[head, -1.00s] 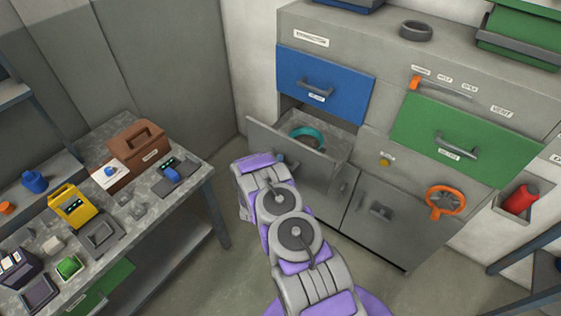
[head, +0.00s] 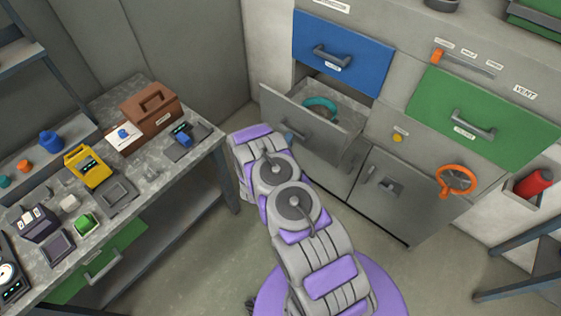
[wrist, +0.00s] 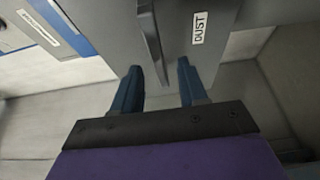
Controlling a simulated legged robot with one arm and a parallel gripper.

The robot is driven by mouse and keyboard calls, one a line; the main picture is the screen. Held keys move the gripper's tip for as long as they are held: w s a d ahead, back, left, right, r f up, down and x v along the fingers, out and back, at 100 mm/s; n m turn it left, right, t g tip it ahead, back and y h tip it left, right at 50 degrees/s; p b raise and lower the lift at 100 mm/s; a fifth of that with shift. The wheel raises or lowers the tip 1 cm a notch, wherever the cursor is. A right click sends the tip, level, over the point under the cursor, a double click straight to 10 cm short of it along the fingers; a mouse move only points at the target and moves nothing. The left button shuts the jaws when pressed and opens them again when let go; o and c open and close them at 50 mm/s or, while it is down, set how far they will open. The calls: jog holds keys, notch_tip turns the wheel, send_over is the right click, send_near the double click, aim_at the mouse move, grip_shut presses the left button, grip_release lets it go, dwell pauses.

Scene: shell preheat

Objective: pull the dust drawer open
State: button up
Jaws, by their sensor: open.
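The dust drawer (head: 300,120) is a grey drawer below the blue drawer, and it stands pulled out from the cabinet. A teal ring (head: 320,103) lies inside it. In the wrist view its front carries a DUST label (wrist: 199,28) and a dark bar handle (wrist: 151,40). My gripper (wrist: 160,78) is open, with two blue fingers apart. The near end of the handle shows in the gap between the fingertips; I cannot tell whether they touch it. In the head view my arm hides most of the gripper, with a bluish finger part showing by the drawer front.
A blue drawer (head: 343,52) is above and a green drawer (head: 470,118) to the right, both shut. An orange wheel (head: 456,180) sits on the cabinet's lower right. A workbench (head: 200,150) with a brown box (head: 152,104) stands left. Floor between bench and cabinet is clear.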

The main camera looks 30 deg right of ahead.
jog(key=v, duration=1.1)
jog(key=shift+p, duration=0.4)
